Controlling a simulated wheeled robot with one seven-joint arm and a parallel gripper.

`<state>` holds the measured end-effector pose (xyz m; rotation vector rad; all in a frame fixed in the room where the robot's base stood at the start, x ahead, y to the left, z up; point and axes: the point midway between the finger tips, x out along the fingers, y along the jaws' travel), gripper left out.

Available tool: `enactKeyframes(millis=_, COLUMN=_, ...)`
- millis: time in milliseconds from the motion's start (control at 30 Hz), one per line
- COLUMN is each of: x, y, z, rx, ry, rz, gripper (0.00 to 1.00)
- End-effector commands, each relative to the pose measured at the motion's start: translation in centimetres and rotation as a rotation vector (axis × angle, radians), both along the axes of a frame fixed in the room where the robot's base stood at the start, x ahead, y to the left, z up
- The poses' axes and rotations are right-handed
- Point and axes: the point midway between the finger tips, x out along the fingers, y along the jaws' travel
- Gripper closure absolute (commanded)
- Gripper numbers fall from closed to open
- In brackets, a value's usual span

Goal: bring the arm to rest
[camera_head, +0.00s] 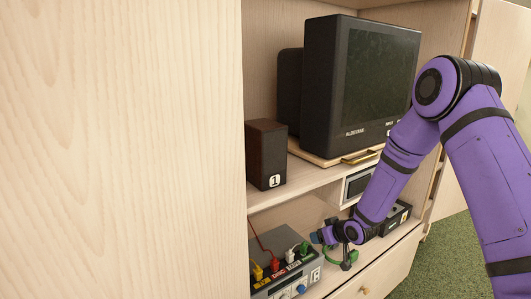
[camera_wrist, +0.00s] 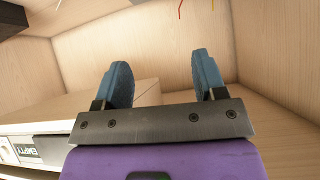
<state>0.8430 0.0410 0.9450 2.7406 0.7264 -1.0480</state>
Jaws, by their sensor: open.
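My purple arm (camera_head: 490,165) comes in from the right edge, bends at a high elbow and slopes down left into the lower shelf of the cabinet. My gripper (camera_head: 318,237) is at its end, beside the grey box (camera_head: 308,284) with coloured plugs. In the wrist view my gripper (camera_wrist: 160,72) shows two blue fingers spread apart. Nothing is between them. Pale wooden cabinet walls (camera_wrist: 185,50) lie beyond the fingers.
A television (camera_head: 365,75) and a small speaker marked 1 (camera_head: 266,155) stand on the upper shelf. A dark box (camera_head: 396,218) is behind my forearm. A large wooden panel (camera_head: 120,150) fills the left. Green carpet (camera_head: 437,262) is open at lower right. A label reading EMPTY (camera_wrist: 22,151) shows lower left.

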Motion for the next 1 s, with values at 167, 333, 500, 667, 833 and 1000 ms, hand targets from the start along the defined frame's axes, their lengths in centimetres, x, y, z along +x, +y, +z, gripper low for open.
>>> enactKeyframes(millis=167, x=-0.6, y=-2.1, z=6.4, rx=-0.088, ry=0.011, rz=-0.048, gripper=0.36)
enactKeyframes(millis=333, x=-2.2, y=-3.9, z=11.9, rx=-0.156, ry=0.033, rz=-0.104, gripper=0.36)
enactKeyframes(millis=500, x=-4.6, y=-5.7, z=17.2, rx=-0.211, ry=0.059, rz=-0.163, gripper=0.36)
enactKeyframes(millis=667, x=-7.6, y=-7.2, z=21.8, rx=-0.246, ry=0.084, rz=-0.223, gripper=0.36)
enactKeyframes(millis=833, x=-11.4, y=-8.5, z=26.0, rx=-0.271, ry=0.117, rz=-0.283, gripper=0.36)
enactKeyframes(millis=1000, x=-15.9, y=-9.6, z=29.7, rx=-0.279, ry=0.154, rz=-0.341, gripper=0.36)
